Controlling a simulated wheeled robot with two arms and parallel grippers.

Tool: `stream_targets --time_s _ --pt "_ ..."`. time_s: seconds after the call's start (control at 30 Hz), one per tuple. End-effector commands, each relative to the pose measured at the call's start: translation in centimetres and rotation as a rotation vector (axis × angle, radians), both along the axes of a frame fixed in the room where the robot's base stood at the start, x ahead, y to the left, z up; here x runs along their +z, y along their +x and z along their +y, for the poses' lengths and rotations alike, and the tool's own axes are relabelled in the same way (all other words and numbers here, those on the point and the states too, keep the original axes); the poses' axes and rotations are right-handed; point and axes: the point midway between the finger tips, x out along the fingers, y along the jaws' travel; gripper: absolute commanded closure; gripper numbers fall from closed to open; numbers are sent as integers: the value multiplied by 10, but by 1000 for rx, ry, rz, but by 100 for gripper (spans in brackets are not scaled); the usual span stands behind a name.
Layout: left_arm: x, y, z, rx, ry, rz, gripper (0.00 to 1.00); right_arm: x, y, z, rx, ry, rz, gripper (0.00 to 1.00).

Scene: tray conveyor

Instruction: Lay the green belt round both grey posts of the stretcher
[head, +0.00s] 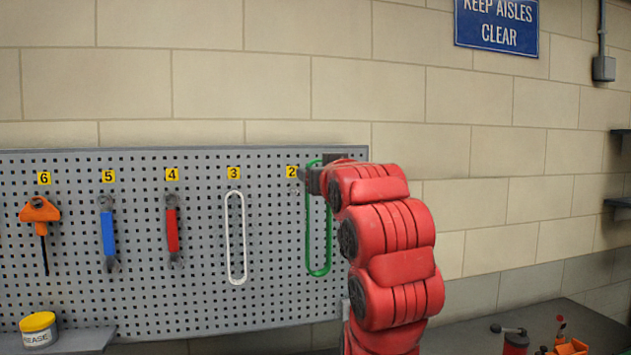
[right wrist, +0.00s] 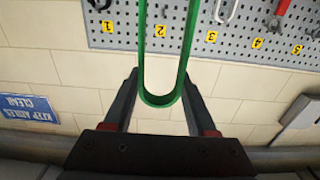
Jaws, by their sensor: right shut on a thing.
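The green belt (head: 308,235) is a long, narrow loop hanging upright in front of the pegboard, just right of label 2 in the head view. My right gripper (head: 312,180) is at its upper part, and the red arm hides some of that part. In the right wrist view, the fingers of my right gripper (right wrist: 160,78) are shut on the two strands of the green belt (right wrist: 162,100), near one rounded end. I cannot tell whether the belt still touches its hook. The stretcher, its grey posts and my left gripper are not in view.
The grey pegboard (head: 200,300) holds a white belt (head: 228,240), a red-handled tool (head: 172,225), a blue-handled tool (head: 108,235) and an orange tool (head: 40,212). A yellow-lidded tub (head: 38,330) stands at lower left. Dark bench and small items (head: 515,342) lie at lower right.

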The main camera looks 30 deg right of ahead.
Motion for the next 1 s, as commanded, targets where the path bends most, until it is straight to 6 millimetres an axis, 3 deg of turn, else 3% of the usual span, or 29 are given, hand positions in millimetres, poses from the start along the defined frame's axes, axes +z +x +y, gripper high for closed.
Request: stream_targets --time_s 0.6,1.0 --pt "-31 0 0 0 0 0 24 -2 -38 11 2 -1 -1 100" --pt "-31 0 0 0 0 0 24 -1 -40 11 2 1 3 100"
